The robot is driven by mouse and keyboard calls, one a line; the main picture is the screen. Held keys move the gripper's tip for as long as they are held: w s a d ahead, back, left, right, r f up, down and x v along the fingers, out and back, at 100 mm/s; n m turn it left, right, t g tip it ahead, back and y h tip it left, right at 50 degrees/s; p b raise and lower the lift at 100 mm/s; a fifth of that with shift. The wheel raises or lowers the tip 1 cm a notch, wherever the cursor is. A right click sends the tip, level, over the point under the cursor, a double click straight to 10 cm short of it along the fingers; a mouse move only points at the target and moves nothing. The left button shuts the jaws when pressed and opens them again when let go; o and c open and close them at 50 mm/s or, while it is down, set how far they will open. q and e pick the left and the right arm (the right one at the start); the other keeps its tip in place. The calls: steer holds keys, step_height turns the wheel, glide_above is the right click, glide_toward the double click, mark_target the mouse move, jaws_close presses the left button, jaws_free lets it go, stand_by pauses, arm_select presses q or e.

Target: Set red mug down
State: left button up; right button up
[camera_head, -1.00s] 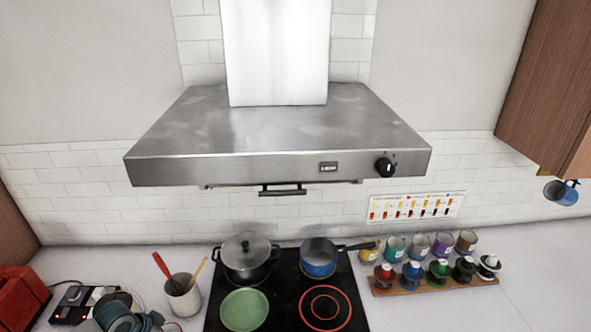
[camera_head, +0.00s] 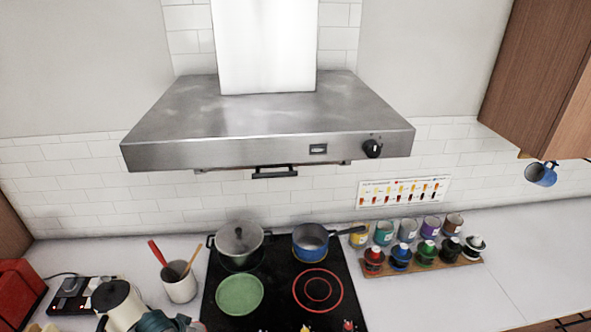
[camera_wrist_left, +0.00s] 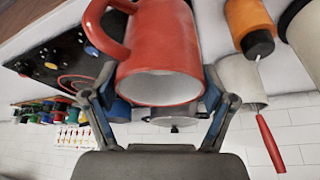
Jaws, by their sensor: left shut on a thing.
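The red mug (camera_wrist_left: 160,48) fills the upper middle of the left wrist view, with its pale open rim toward the camera and its handle on the left. My left gripper (camera_wrist_left: 160,78) is shut on it, with one finger on each side of the mug. In the head view, part of my left arm (camera_head: 162,322) shows at the bottom left edge; the mug cannot be made out clearly there. Whether the mug touches the counter cannot be told. My right gripper is not in view.
The black cooktop (camera_head: 270,291) carries a lidded pot (camera_head: 238,245), a blue saucepan (camera_head: 311,243) and a green disc (camera_head: 240,295). A utensil crock (camera_head: 180,287) and kettle (camera_head: 118,302) stand left. Several jars stand around a wooden rack (camera_head: 425,267). The counter (camera_head: 500,285) farther right is clear.

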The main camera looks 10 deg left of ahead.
arm_select(q)
steer(key=w+d+r+n, duration=0.1)
steer(key=w+d+r, duration=0.2)
steer(key=d, duration=0.5)
steer(key=w+d+r+n, duration=0.1)
steer(key=w+d+r, duration=0.3)
steer(key=d, duration=0.4)
step_height(320, 180, down, 10)
steer(key=b, duration=0.9)
steer(key=shift+s+a+y, duration=0.15)
steer(key=shift+a+y, duration=0.15)
steer(key=shift+y, duration=0.1)
steer(key=shift+f, duration=0.1)
